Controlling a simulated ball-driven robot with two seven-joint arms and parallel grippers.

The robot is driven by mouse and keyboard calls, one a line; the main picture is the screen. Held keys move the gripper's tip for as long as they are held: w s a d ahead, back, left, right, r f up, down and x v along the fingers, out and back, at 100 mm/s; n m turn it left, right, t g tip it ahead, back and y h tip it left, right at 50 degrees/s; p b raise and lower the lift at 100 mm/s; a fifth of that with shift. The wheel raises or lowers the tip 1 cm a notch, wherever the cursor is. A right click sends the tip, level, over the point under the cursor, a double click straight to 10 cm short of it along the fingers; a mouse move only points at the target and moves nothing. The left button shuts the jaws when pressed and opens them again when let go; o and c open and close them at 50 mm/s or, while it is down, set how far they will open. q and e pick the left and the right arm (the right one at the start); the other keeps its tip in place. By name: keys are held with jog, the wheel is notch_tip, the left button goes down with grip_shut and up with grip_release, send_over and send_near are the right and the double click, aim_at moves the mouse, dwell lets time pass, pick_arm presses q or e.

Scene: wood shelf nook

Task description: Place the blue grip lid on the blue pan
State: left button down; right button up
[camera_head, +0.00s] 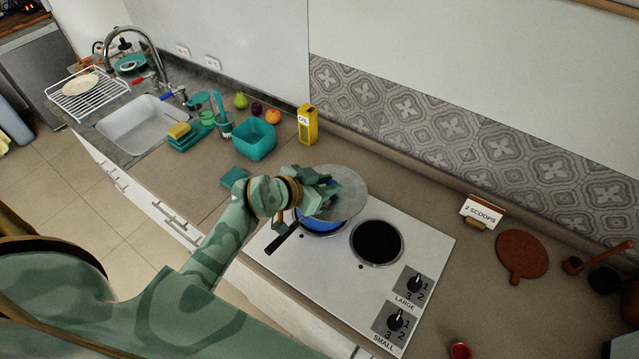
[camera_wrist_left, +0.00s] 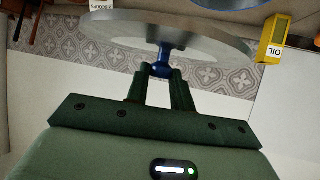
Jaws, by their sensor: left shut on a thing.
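The blue pan (camera_head: 323,230) sits on the left burner of the white cooktop, its black handle pointing to the lower left. The grey lid disc (camera_head: 348,193) hangs over the pan and hides much of it. In the left wrist view the lid (camera_wrist_left: 205,45) looks slightly tilted, with a blue grip (camera_wrist_left: 160,68) at its centre. My left gripper (camera_head: 318,190) is shut on that grip. A blue rim, likely the pan (camera_wrist_left: 225,3), shows beyond the lid at the top edge, apparently apart from it. My right gripper is not in view.
The cooktop (camera_head: 425,245) has a bare black burner (camera_head: 376,242) right of the pan and two knobs at its front right. A yellow oil carton (camera_head: 307,126) and a teal bin (camera_head: 254,139) stand behind left.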

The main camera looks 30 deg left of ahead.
pick_arm(q)
jog(key=w+a+f, duration=0.1)
jog(key=w, duration=0.1)
jog(key=w+a+f+b, duration=0.1)
jog(key=w+a+f, duration=0.1)
jog(key=shift+a+f, duration=0.15)
jog(key=w+a+f+b, duration=0.2)
jog(key=w+f+b, duration=0.1)
jog(key=f, duration=0.4)
jog(key=shift+a+f+b, duration=0.25)
jog(key=shift+b, duration=0.65)
jog(key=shift+f, duration=0.5)
jog(key=c, duration=1.2)
grip_release()
